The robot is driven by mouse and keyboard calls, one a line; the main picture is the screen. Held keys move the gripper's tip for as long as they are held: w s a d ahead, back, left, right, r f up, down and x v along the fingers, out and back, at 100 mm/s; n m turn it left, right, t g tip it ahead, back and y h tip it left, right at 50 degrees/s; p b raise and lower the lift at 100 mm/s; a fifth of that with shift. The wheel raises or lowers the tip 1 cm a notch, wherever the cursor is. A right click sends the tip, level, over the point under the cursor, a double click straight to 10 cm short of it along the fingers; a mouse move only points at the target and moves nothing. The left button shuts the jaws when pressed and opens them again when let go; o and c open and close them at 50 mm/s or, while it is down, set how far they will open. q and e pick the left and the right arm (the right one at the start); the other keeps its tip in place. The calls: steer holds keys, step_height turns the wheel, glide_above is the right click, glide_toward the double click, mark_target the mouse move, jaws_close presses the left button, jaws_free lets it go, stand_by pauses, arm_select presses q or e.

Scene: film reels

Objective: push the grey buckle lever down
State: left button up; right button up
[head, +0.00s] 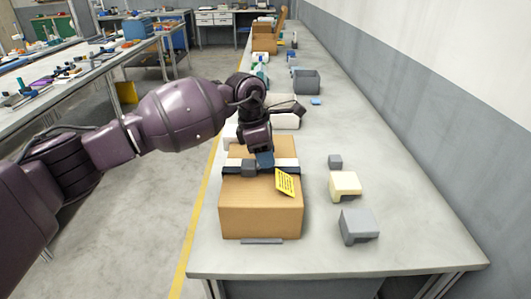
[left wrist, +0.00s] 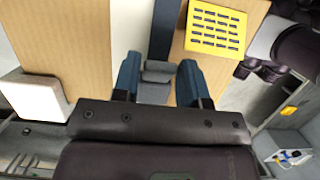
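A cardboard box (head: 261,212) stands on the bench with a white band and a dark strap (head: 232,170) across its top. In the left wrist view the strap (left wrist: 166,30) runs to a grey buckle with its lever (left wrist: 157,68). My left gripper (head: 264,160) is low over the box top, pointing down. In the left wrist view its two blue fingers (left wrist: 159,82) are apart, with the grey buckle showing between them. I cannot tell whether they touch it. The gripper and arm partly hide the buckle in the head view. My right gripper is not in view.
A yellow label (head: 287,182) is on the box beside the gripper. To the right are a small grey block (head: 335,161), a cream block (head: 345,185) and a larger grey block (head: 359,224). A grey bin (head: 306,81) stands farther back. The bench's right side is clear.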

arm_select(q)
steer(key=o, duration=0.3)
steer(key=v, duration=1.1)
steer(key=shift+f, duration=0.1)
